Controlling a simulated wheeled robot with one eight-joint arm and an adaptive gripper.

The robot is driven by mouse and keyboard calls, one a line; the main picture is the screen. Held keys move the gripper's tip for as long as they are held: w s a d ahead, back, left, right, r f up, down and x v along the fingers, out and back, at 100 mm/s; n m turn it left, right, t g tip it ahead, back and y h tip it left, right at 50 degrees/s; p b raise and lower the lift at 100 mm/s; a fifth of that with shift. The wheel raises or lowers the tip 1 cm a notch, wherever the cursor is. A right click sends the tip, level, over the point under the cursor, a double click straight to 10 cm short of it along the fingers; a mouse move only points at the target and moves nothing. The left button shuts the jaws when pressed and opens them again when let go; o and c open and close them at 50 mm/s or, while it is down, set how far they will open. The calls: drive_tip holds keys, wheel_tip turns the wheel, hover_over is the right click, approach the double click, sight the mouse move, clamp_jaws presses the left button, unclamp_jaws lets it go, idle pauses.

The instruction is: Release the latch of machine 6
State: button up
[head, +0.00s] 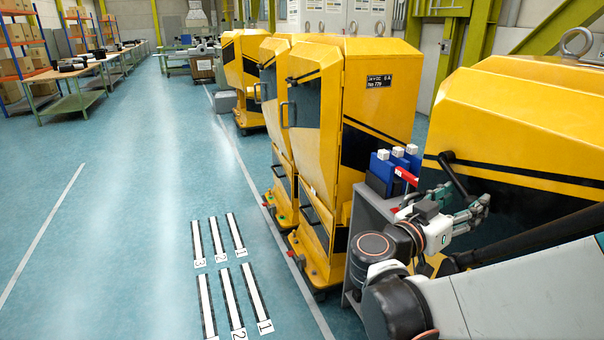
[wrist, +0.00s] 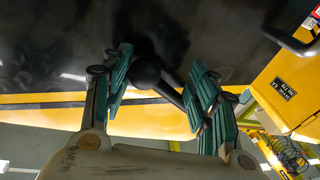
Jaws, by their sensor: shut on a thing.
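A black latch lever (head: 455,175) sits on the face of the nearest yellow machine (head: 520,125) at the right of the head view. It slants down and right from its upper end to my gripper (head: 476,210). In the wrist view, the lever's round black knob (wrist: 146,72) and its rod (wrist: 172,95) lie between the green fingers of my gripper (wrist: 160,62). My gripper is shut on the lever. The lower end of the lever is hidden by the fingers in the head view. No number can be read on this machine.
Another yellow machine (head: 375,75) with a black label stands left of it. A grey stand (head: 372,207) with blue items (head: 381,167) and a red bar (head: 406,176) is close beside my arm. The blue floor (head: 130,210) to the left is open, with numbered strips.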

drive_tip(key=shift+w+a+f+m+h+b, duration=0.15)
drive_tip(key=shift+w+f+m+b, duration=0.25)
drive_tip(key=shift+m, duration=0.25)
drive_tip(key=shift+w+a+f+m+h+b, duration=0.15)
drive_tip(key=shift+w+f+m+b, duration=0.2)
drive_tip(key=shift+m, duration=0.3)
drive_tip(key=o, duration=1.5)
drive_tip(key=shift+s, duration=0.1)
